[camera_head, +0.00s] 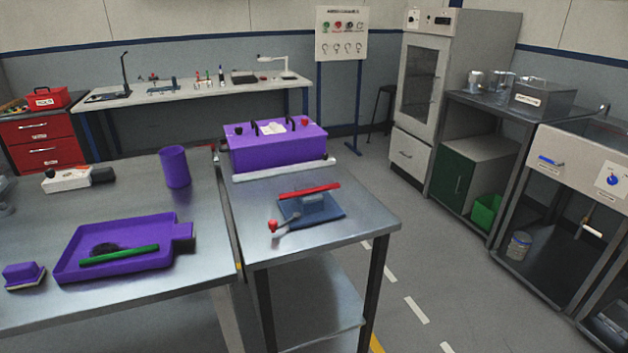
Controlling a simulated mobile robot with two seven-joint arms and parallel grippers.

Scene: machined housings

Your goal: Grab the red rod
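The red rod (309,190) lies slantwise across the top of a small grey block (313,200). The block stands on a dark blue pad (325,213) on the right-hand metal table. The rod's ends stick out past the block on both sides. A grey lever with a red knob (273,226) is beside the pad, at its left front. Neither of my grippers shows in the head view.
A purple box (277,150) with dark handles stands behind the rod. The left table (210,215) carries a purple tray (115,268) with a green rod (120,255), a purple cup (174,167) and a purple block (23,275). Bare metal surrounds the blue pad's front and right.

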